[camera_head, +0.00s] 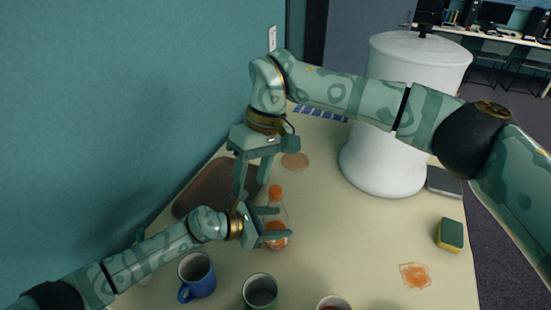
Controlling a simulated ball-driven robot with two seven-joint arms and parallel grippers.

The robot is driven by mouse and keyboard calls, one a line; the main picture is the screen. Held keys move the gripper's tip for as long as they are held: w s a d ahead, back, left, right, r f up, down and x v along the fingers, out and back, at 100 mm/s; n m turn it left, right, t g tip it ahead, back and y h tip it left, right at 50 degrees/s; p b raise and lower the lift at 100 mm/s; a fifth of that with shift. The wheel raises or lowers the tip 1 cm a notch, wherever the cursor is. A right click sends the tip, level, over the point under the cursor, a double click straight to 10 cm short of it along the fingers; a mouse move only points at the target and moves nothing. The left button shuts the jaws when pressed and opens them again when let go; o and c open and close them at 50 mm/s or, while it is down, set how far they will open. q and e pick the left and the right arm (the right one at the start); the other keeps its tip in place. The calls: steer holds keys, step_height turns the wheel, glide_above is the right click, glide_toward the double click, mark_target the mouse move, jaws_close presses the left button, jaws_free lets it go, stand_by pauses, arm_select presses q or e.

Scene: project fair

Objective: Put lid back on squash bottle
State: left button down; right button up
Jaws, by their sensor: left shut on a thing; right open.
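The squash bottle (277,241) stands on the table, clear with orange liquid low inside. An orange lid (275,191) shows at the top of its neck; I cannot tell whether it is fully seated. My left gripper (280,223) is shut on the bottle's body from the left, its fingers hiding part of the bottle. My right gripper (251,190) is open and points down, just left of and behind the lid. Nothing shows between its fingers.
A blue mug (197,275), a green mug (261,291) and another cup (333,303) stand in front. A large white urn (385,160) is at the back right. A sponge (449,235) and an orange spill (415,276) lie right. A brown tray (190,204) lies by the wall.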

steer(key=a+r+n+y, duration=0.5)
steer(key=a+r+y, duration=0.7)
steer(key=a+r, duration=0.2)
steer(key=w+d+r+m+t+y, duration=0.1)
steer(key=w+r+m+t, duration=0.1)
steer(key=w+r+t, duration=0.3)
steer(key=w+r+m+t+y, duration=0.1)
steer(key=w+r+m+t, duration=0.2)
steer(key=w+t, duration=0.35)
steer(key=w+d+f+n+g+h, duration=0.1)
steer(key=w+d+f+h, duration=0.1)
steer(key=d+f+h, duration=0.4)
steer(key=w+d+f+g+h, duration=0.1)
steer(key=w+d+f+h, duration=0.15)
steer(key=f+h, duration=0.4)
steer(key=s+d+f+n+g+h, duration=0.1)
steer(key=s+d+f+n+g, duration=0.1)
steer(key=s+d+n, duration=0.1)
steer(key=s+d+f+n+g+h, duration=0.1)
steer(key=s+d+f+n+g, duration=0.1)
steer(key=s+n, duration=0.3)
steer(key=s+d+f+n+g+h, duration=0.2)
steer(key=s+d+f+n+g, duration=0.1)
steer(key=n, duration=0.5)
steer(key=shift+s+d+f, duration=0.2)
steer(key=shift+s, duration=0.2)
steer(key=shift+s+d+f, duration=0.15)
steer(key=shift+s, duration=0.25)
steer(key=shift+d+n, duration=0.15)
steer(key=shift+n, duration=0.55)
